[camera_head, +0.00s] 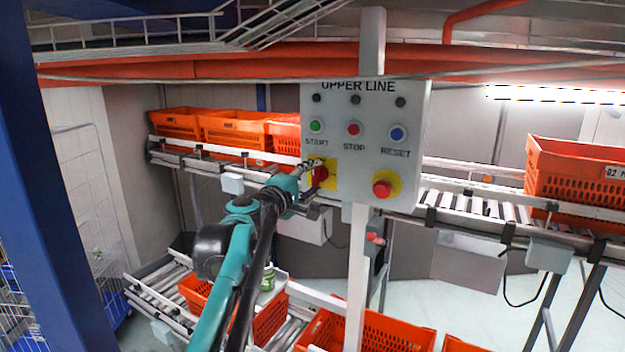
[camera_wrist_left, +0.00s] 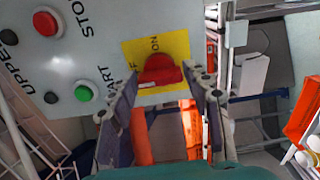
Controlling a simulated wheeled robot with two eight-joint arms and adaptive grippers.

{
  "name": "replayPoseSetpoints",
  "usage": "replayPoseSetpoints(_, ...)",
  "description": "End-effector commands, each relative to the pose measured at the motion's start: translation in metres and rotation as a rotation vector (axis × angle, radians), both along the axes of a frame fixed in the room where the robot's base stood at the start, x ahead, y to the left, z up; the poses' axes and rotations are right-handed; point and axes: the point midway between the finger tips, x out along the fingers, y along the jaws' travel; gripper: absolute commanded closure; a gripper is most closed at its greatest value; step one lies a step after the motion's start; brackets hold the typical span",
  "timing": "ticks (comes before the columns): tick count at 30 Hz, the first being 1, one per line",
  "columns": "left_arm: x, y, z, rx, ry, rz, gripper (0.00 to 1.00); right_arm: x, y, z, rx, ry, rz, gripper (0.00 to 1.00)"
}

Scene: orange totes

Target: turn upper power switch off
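The grey control panel (camera_head: 345,110) is labelled UPPER LINE. Its red rotary switch (camera_head: 321,174) sits on a yellow plate (camera_head: 332,182) at the panel's lower left. In the left wrist view the red switch (camera_wrist_left: 160,70) shows on its yellow plate (camera_wrist_left: 178,45), with ON readable and the other label partly hidden. My left gripper (camera_head: 310,170) is at the switch in the head view. In the wrist view the left gripper (camera_wrist_left: 157,92) is open, one finger on each side of the knob with gaps visible; contact cannot be seen. My right gripper is out of view.
Green START (camera_head: 316,126), red STOP (camera_head: 354,129) and blue RESET (camera_head: 398,133) buttons sit above the switch. A red emergency button (camera_head: 382,189) is close on its right. Orange totes (camera_head: 235,128) stand on the conveyor behind. A post (camera_head: 358,260) supports the panel.

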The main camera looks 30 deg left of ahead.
Motion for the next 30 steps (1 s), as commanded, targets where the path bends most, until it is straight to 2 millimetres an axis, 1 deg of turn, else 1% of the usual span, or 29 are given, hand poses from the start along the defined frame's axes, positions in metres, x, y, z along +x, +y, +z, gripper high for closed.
replayPoseSetpoints(10, -0.001, 0.000, 0.000, 0.001, 0.000, 0.000, 0.34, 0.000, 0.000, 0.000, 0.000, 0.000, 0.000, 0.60)
replayPoseSetpoints(14, -0.012, 0.000, 0.000, 0.001, 0.000, 0.001, 0.34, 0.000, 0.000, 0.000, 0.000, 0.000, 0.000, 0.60)
replayPoseSetpoints(17, -0.029, 0.000, 0.000, 0.001, 0.000, 0.003, 0.34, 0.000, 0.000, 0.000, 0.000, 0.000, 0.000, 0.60)
replayPoseSetpoints(24, -0.083, -0.001, 0.000, 0.001, 0.000, 0.004, 0.34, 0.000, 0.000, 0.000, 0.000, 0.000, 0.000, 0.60)
replayPoseSetpoints(27, -0.100, -0.001, -0.001, 0.001, 0.000, 0.003, 0.34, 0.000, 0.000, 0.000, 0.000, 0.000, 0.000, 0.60)
replayPoseSetpoints(30, -0.112, -0.002, 0.000, 0.001, 0.000, 0.002, 0.34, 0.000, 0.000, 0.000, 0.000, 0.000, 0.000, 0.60)
